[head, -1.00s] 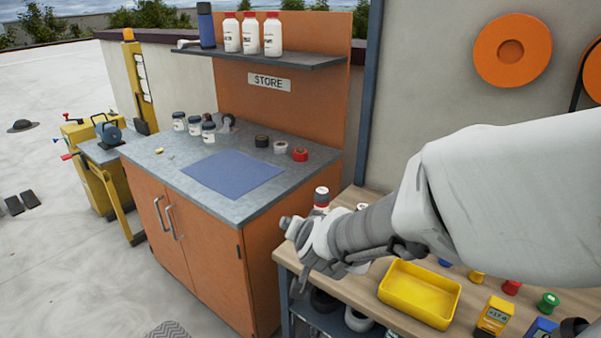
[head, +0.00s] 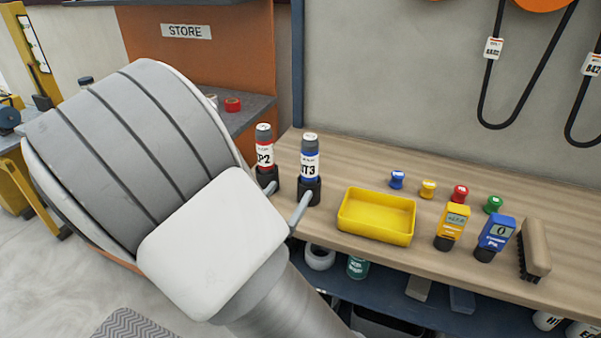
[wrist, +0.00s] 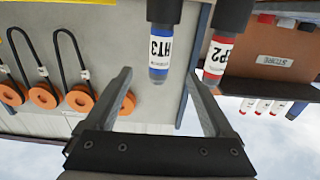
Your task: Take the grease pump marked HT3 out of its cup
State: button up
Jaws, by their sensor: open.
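The blue-banded grease pump marked HT3 (head: 310,160) stands upright in its dark cup (head: 311,192) on the wooden bench. In the wrist view, which looks upside down, the HT3 pump (wrist: 161,50) hangs from the top, ahead of the gap between my fingers. My gripper (wrist: 158,74) is open and empty. In the head view its two grey fingers (head: 289,190) reach toward the cups from behind my arm, one overlapping the HT3 cup; I cannot tell if they touch. The red-banded pump (head: 265,153), its label ending in P2, stands left of HT3 in its own cup.
A yellow tray (head: 377,238) sits right of the pumps. Farther right are several coloured knobs, a yellow meter (head: 453,222), a blue meter (head: 495,235) and a brush (head: 535,247). The orange store panel (head: 205,75) is behind left. A lower shelf holds jars.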

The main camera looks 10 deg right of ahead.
aim_at(306, 167)
jog(key=b+x, duration=0.2)
jog(key=x, duration=1.1)
jog(key=shift+w+d, duration=0.25)
jog(key=shift+w, duration=0.1)
jog(key=shift+c, duration=0.3)
grip_shut()
